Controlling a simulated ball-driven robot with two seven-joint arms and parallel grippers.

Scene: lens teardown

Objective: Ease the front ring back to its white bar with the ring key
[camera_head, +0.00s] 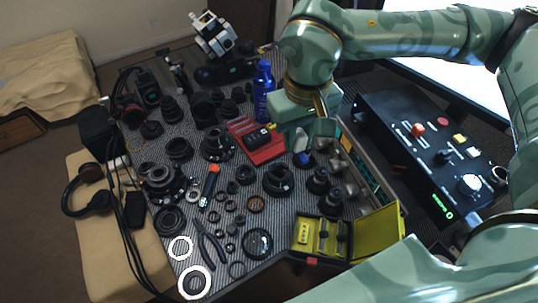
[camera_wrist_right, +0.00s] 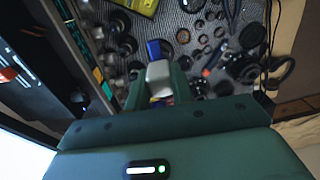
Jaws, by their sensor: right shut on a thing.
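The tool's blue part (camera_head: 303,159) shows below the gripper in the head view. A black lens (camera_head: 278,179) stands just below left of it. I cannot tell which lens bears the front ring, and no white bar is readable. My left gripper is out of view.
Many lens parts crowd the striped mat. A blue bottle (camera_head: 263,92) stands behind the cradle. A yellow open case (camera_head: 340,235) lies at the front, and a black control box (camera_head: 425,150) at right. White rings (camera_head: 194,282) and pliers (camera_head: 210,243) lie front left.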

